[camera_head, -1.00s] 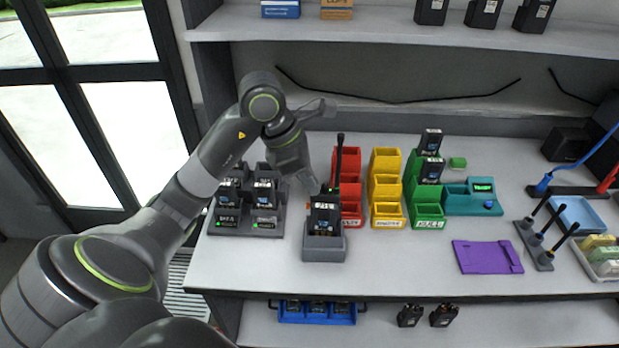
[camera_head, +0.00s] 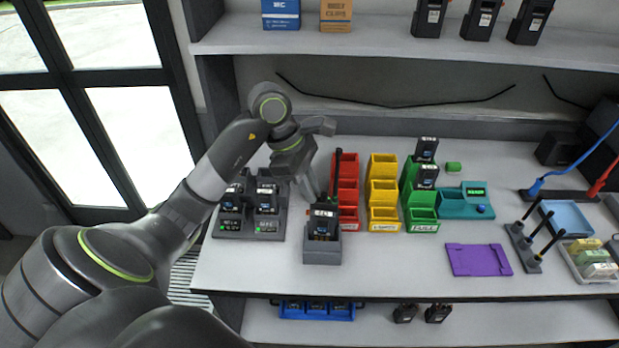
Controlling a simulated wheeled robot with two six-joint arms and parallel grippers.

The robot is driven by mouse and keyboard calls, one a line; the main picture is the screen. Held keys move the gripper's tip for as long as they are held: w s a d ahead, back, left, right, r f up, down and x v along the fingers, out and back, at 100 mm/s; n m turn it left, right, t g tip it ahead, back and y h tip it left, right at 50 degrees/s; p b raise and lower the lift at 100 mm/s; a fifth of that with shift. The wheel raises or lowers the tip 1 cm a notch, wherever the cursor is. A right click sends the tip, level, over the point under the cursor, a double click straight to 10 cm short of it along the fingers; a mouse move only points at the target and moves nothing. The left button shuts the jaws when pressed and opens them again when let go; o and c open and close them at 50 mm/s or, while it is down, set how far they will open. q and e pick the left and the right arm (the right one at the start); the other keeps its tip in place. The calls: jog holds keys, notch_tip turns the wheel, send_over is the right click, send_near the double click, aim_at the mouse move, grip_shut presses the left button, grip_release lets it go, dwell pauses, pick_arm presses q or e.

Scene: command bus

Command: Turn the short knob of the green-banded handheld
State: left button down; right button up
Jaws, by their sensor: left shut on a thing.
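A dark handheld (camera_head: 323,221) with a tall black antenna stands upright in a grey holder (camera_head: 322,254) near the table's front edge. Its green band cannot be made out at this size. My left gripper (camera_head: 317,197) reaches down from the upper left to the handheld's top, just left of the antenna. It is shut on the short knob there, and the fingertips hide the knob. My right gripper is not in view.
A charger rack (camera_head: 250,232) with several handhelds stands to the left. Red (camera_head: 347,213), yellow (camera_head: 383,213) and green (camera_head: 421,214) bins stand to the right. A purple tray (camera_head: 478,260) lies farther right. The tabletop in front of the bins is clear.

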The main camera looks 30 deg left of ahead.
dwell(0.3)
pick_arm(q)
jog(key=c, duration=1.5)
grip_release()
jog(key=shift+o, duration=0.2)
jog(key=v, duration=1.7)
jog(key=shift+a, duration=0.2)
jog(key=shift+s, duration=0.15)
